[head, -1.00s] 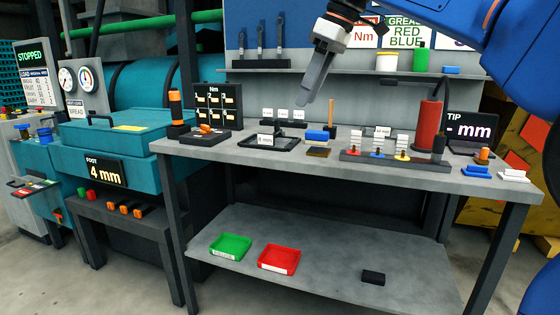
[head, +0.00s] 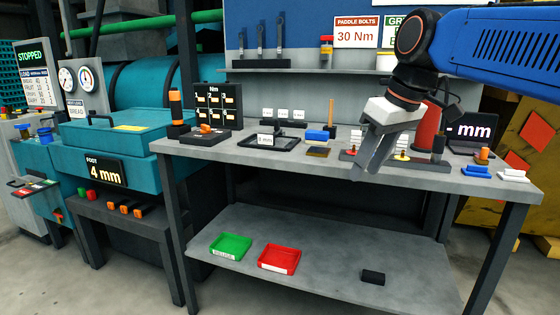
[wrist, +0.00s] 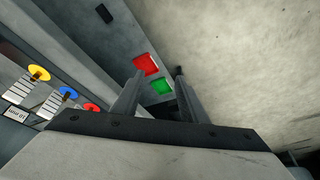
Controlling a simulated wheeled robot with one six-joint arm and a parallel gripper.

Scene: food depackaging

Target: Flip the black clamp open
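My gripper (head: 368,165) hangs in front of the right half of the workbench, fingers pointing down, before the rack of colored pegs and white plates. In the wrist view my gripper (wrist: 155,92) has its two fingers apart with nothing between them. I cannot make out with certainty which thing is the black clamp. A black handle (head: 100,119) lies on the teal machine's lid (head: 120,133) at the left, far from my gripper. A small black block (head: 373,277) lies on the lower shelf; it also shows in the wrist view (wrist: 104,13).
The grey workbench (head: 235,158) carries stands, blocks and a red cylinder (head: 427,125). A green tray (head: 230,246) and a red tray (head: 279,259) sit on its lower shelf (head: 330,240). Orange-tipped parts (head: 124,208) lie on a stand under the machine.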

